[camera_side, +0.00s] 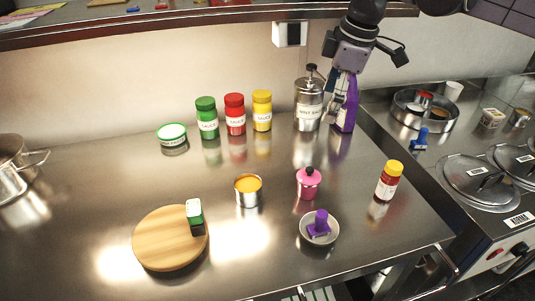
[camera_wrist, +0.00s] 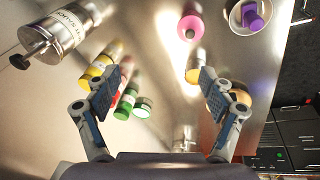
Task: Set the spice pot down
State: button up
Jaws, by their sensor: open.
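No label marks the spice pot, so I cannot tell for sure which it is. A small steel pot with orange contents (camera_side: 248,190) stands upright mid-counter; in the wrist view it is partly behind the right finger. A pink pot with a black knob (camera_side: 308,184) stands upright to its right and also shows at the top of the wrist view (camera_wrist: 191,27). My gripper (camera_side: 343,84) is raised at the back right, overlapping the purple bottle (camera_side: 349,114) in the side view. In the wrist view its fingers (camera_wrist: 153,80) are apart with nothing held between them.
A steel dispenser (camera_side: 308,112) and green, red and yellow sauce bottles (camera_side: 235,118) stand along the back. A white bowl (camera_side: 306,228) holds a purple object. A wooden board (camera_side: 160,245), yellow-lidded jar (camera_side: 386,188) and right-hand stove lids (camera_side: 478,180) also show. The counter's middle left is clear.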

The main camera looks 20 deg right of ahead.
jog(key=s+d+f+m+t, duration=0.2)
jog(key=s+d+m, duration=0.4)
jog(key=s+d, duration=0.5)
jog(key=s+d+f+m+t+h, duration=0.1)
jog(key=s+d+f+m+t, duration=0.1)
jog(key=s+d+f+m, duration=0.5)
jog(key=s+d+f, duration=0.3)
jog(key=f, duration=0.1)
jog(key=shift+s+d+f, duration=0.25)
jog(key=shift+s, duration=0.1)
